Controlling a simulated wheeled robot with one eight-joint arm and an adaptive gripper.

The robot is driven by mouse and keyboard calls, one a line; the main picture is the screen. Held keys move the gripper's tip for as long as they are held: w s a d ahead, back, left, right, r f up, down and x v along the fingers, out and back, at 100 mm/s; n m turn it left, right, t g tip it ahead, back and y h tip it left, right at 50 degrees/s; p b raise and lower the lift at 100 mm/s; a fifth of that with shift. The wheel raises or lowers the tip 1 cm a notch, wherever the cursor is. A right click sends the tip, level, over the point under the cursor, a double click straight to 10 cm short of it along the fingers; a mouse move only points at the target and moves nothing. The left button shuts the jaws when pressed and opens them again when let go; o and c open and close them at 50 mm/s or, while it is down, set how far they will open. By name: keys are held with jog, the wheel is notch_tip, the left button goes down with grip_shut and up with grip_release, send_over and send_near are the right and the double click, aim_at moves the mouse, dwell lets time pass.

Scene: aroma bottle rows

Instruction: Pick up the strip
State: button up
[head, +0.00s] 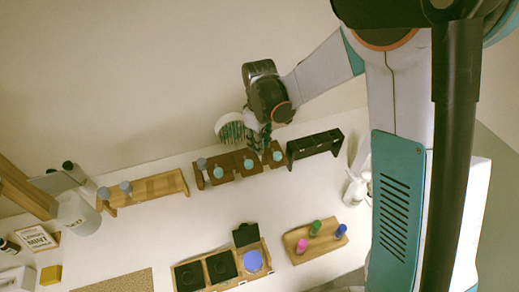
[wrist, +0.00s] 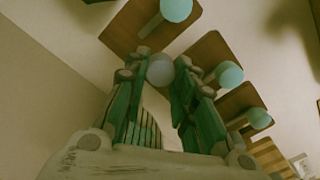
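My gripper (head: 262,137) hangs above the dark brown rack on the table's far side. In the wrist view its two green fingers (wrist: 160,62) stand apart, with a grey round knob (wrist: 160,70) showing between their tips. I cannot tell whether the fingers touch this knob or it lies beyond them. A round white holder (head: 230,127) with thin greenish slats, perhaps the strips, shows just left of the gripper. Similar green slats (wrist: 146,132) show between the fingers. No single strip can be made out with certainty.
The brown rack (head: 232,160) holds several teal-capped bottles below the gripper. A light wood rack (head: 158,186) is left and an empty-looking black rack (head: 315,144) right. In front are a tray with black squares (head: 220,266) and a board with coloured bottles (head: 314,240).

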jog(key=shift+r, duration=0.1)
notch_tip(320, 180, up, 20)
jog(key=p, duration=0.2)
jog(key=shift+p, duration=0.3)
dwell(0.4)
dwell(0.3)
